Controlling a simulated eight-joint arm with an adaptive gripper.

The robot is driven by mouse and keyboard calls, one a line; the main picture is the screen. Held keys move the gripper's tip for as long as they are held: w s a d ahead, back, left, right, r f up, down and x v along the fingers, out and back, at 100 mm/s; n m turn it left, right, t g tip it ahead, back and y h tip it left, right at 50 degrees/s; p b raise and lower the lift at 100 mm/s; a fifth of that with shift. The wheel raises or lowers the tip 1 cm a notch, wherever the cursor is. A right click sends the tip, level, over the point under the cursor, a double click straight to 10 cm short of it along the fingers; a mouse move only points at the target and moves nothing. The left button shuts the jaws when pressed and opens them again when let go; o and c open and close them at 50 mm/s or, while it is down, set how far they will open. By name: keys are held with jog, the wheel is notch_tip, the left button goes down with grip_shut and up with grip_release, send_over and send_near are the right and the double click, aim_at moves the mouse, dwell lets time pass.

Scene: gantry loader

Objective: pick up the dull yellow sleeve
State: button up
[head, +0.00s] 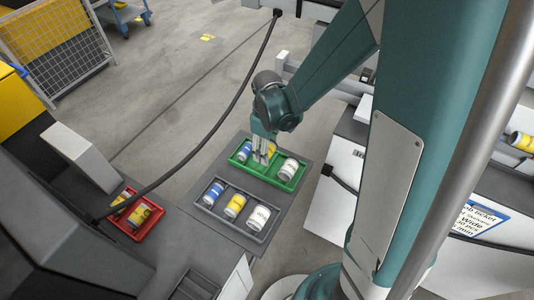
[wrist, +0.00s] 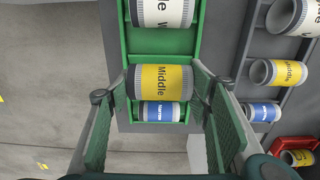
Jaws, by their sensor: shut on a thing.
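The dull yellow sleeve (wrist: 160,82), marked "Middle" with grey ends, lies crosswise between the two fingers of my gripper (wrist: 150,92) in the wrist view. My gripper is shut on it. The sleeve overlaps the near blue sleeve and looks large beside the others, so it seems raised over the green tray (wrist: 124,60). In the head view my gripper (head: 262,157) points down over the green tray (head: 262,173), and only a bit of the yellow sleeve (head: 271,148) shows beside the fingers.
The green tray also holds a blue sleeve (wrist: 160,112) and a white sleeve (wrist: 163,12). A grey tray (head: 222,222) alongside holds blue, yellow and white sleeves. A red tray (head: 118,214) at left holds yellow sleeves. A black cable (head: 215,125) hangs left of the green tray.

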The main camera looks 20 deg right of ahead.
jog(key=shift+r, duration=2.3)
jog(key=w+d+r+m+p, duration=0.4)
jog(key=w+d+r+m, duration=0.5)
jog(key=r, duration=0.5)
jog(key=w+d+r+m+p, duration=0.4)
jog(key=w+d+r+m, duration=0.5)
jog(key=w+d+r, duration=0.2)
notch_tip(320, 180, up, 3)
jog(key=shift+w+d+f, duration=0.1)
jog(key=shift+w+d, duration=0.15)
jog(key=shift+d, duration=0.05)
jog(key=shift+f, duration=0.15)
jog(key=shift+f+b, duration=2.35)
jog(key=shift+f, duration=2.75)
